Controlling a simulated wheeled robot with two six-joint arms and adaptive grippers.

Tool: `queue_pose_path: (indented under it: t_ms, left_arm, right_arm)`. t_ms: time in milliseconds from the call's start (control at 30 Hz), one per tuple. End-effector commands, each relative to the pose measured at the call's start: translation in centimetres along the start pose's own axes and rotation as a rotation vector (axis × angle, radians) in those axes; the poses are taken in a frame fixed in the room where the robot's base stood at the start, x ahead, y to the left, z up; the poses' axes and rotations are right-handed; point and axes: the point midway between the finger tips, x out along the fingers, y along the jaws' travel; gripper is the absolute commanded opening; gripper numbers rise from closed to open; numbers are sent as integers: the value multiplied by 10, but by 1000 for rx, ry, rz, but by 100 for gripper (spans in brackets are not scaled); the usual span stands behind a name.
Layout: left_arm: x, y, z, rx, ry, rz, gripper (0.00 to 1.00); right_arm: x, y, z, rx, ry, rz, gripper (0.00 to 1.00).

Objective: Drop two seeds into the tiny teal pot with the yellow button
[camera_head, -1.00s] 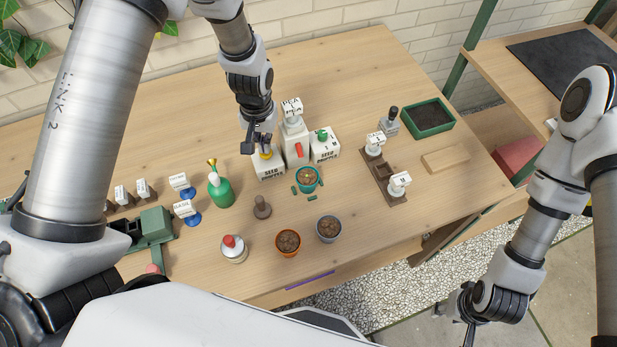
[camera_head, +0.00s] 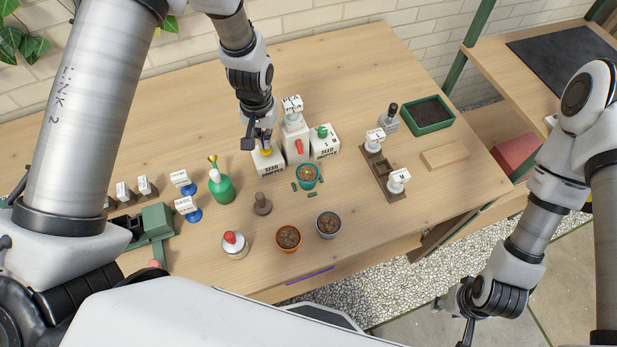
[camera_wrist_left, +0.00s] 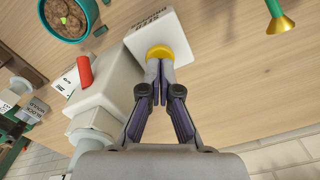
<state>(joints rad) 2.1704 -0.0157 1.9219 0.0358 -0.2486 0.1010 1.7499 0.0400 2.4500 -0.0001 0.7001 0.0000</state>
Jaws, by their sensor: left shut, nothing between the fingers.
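The small teal pot (camera_head: 306,183) stands mid-table, holding brown soil lumps; it also shows at the top left of the left wrist view (camera_wrist_left: 89,30). Several green capsules lie on the wood around it. The white seed dispenser (camera_head: 265,165) with the yellow button (camera_head: 266,152) stands behind and left of the pot. My left gripper (camera_wrist_left: 158,63) is shut and empty, its fingertips at the yellow button (camera_wrist_left: 159,50); whether they press it, I cannot tell. My right gripper (camera_head: 468,330) hangs low at the bottom right, off the table, partly cut off by the frame.
A taller white dispenser with a red lever (camera_head: 299,148) and another dispenser with a green button (camera_head: 321,131) stand right beside it. An orange pot (camera_head: 289,248), a grey pot (camera_head: 328,237) and a green bottle (camera_head: 221,190) are nearer.

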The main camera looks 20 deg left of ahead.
Motion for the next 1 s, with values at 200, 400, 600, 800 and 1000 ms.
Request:
queue_pose_path:
  t_ms: [200,400,600,800,1000]
  left_arm:
    - [8,0,0,0,0,0,0]
    - [14,0,0,0,0,0,0]
    - [20,0,0,0,0,0,0]
    - [24,0,0,0,0,0,0]
    - [21,0,0,0,0,0,0]
  right_arm:
    - [4,0,0,0,0,0,40]
    - [8,0,0,0,0,0,40]
    - [11,0,0,0,0,0,40]
    - [13,0,0,0,0,0,40]
    - [10,0,0,0,0,0,40]
